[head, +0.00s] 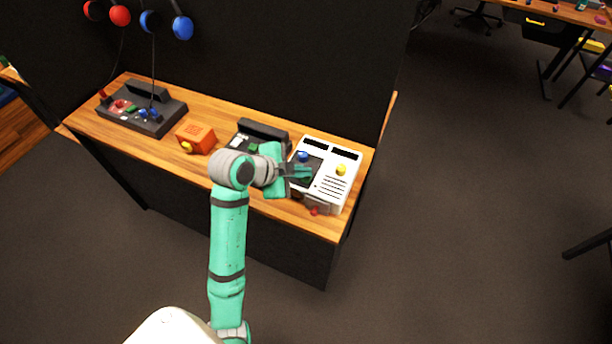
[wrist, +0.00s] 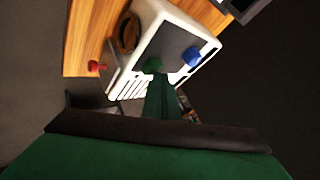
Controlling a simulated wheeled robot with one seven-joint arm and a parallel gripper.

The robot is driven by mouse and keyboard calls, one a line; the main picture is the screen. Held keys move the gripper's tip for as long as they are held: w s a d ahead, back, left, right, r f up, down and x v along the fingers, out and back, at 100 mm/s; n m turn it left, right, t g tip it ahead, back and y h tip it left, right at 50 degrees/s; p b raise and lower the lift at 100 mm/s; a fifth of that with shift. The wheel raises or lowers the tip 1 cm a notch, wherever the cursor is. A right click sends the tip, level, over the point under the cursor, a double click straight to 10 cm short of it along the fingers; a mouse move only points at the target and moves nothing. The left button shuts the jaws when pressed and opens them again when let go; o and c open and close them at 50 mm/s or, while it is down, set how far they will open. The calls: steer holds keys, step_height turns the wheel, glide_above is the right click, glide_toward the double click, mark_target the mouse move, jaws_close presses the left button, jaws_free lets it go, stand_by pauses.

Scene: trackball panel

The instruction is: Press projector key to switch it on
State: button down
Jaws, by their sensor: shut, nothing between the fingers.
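A white device (head: 335,187) with a dark panel and vent slots stands at the right end of the wooden desk; it also shows in the wrist view (wrist: 150,48). On its dark panel is a blue knob or ball (head: 303,156), also in the wrist view (wrist: 191,56), and a small green key (wrist: 153,65). A yellow knob (head: 341,169) is on its top right part. My gripper (head: 306,173) is shut and empty, over the dark panel. In the wrist view its fingertips (wrist: 160,80) appear right by the green key; I cannot tell whether they touch. No labels are readable.
A dark console (head: 262,130) stands left of the white device, partly behind my gripper. An orange box (head: 195,136) and a black panel with sticks (head: 145,115) are farther left on the desk (head: 218,110). A red knob (head: 314,211) is at the front edge. A dark partition rises behind.

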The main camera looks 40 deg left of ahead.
mark_target(302, 180)
steer(key=shift+w+f, duration=0.1)
steer(key=shift+f, duration=0.35)
steer(key=shift+r, duration=0.1)
steer(key=shift+s+a+r, duration=0.15)
steer(key=shift+s+r, duration=0.15)
steer(key=shift+r, duration=0.15)
steer(key=shift+w+r, duration=0.2)
steer(key=shift+r, duration=2.75)
